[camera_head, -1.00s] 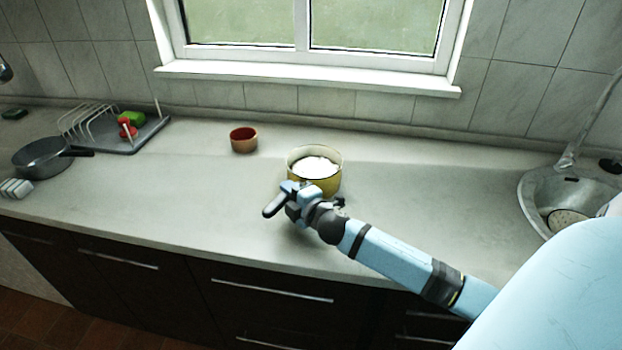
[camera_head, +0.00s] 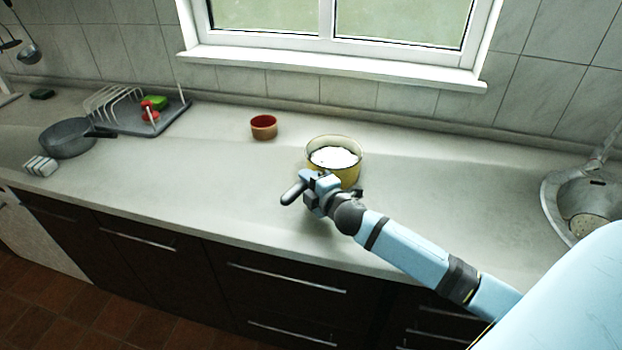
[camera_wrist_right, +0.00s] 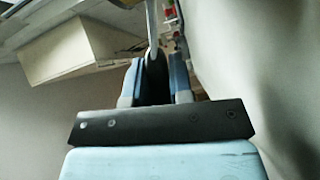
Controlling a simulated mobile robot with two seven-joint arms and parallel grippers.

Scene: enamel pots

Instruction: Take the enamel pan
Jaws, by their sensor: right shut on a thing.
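The yellow enamel pan (camera_head: 347,174), cream inside and with a white filling, is upright at the middle of the counter in the head view. My right gripper (camera_head: 310,185) is at its front left side. In the right wrist view, the gripper's fingers (camera_wrist_right: 155,75) are shut on a thin light strip (camera_wrist_right: 151,22), which looks like the pan's handle. A small yellow piece shows at the top edge there. The arm hides part of the pan's front, and I cannot tell whether its base touches the counter. My left gripper is not in view.
A small red-brown bowl (camera_head: 264,127) stands behind and left of the pan. A grey frying pan (camera_head: 67,139) and a dish rack (camera_head: 150,122) are at the far left. A sink (camera_head: 570,205) is at the right. The counter (camera_head: 200,165) between is clear.

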